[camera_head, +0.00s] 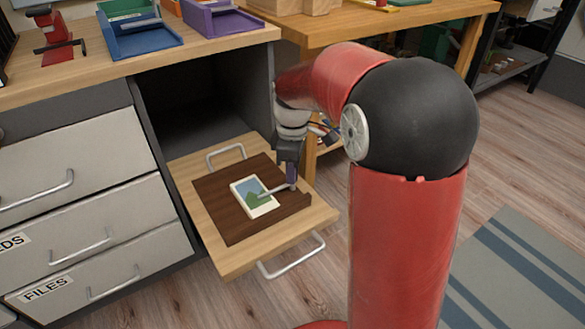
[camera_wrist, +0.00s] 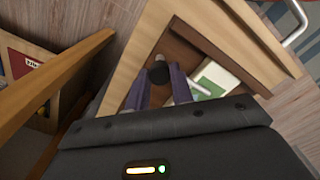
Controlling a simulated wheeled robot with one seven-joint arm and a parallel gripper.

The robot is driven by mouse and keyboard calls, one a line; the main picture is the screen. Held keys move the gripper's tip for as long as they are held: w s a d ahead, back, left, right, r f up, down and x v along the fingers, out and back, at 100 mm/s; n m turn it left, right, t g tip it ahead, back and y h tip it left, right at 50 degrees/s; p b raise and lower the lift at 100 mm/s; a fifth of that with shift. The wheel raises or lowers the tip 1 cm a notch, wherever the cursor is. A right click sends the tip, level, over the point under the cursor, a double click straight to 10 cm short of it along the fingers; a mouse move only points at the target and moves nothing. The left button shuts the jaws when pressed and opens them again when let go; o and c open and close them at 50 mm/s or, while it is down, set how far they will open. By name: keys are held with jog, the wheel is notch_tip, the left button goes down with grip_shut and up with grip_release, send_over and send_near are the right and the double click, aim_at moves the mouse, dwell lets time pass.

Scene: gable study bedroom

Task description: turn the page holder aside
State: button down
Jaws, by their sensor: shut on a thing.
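The page holder (camera_head: 273,190) is a thin pale rod reaching over a picture card (camera_head: 249,186). In the wrist view the rod (camera_wrist: 200,88) runs from beside my fingers onto the card (camera_wrist: 214,77). The card is white-edged with a blue and green picture and lies on a dark brown board (camera_head: 216,207). My gripper (camera_head: 291,182) points down at the board's right side. In the wrist view a dark round knob (camera_wrist: 158,72) sits between my fingers, and my gripper is shut on it at the rod's near end. The fingers hide how knob and rod join.
The board rests on a light wooden shelf (camera_head: 236,258) with metal handles, out in front of an open cabinet bay. Grey drawers (camera_head: 80,205) stand to its left. Above are a desktop with blue (camera_head: 145,42) and purple (camera_head: 222,20) trays, and a wooden table (camera_head: 365,22).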

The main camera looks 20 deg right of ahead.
jog(key=shift+m, duration=0.3)
jog(key=m+p, duration=0.2)
jog(key=m, duration=0.1)
jog(key=shift+r+m, duration=0.15)
jog(key=shift+m, duration=0.15)
jog(key=m+p, duration=0.2)
jog(key=m, duration=0.2)
jog(key=shift+m, duration=0.3)
jog(key=m+p, duration=0.2)
jog(key=m, duration=0.2)
jog(key=shift+m, duration=0.3)
jog(key=shift+m+p, duration=0.65)
jog(key=shift+m, duration=1.55)
jog(key=c, duration=1.2)
grip_release()
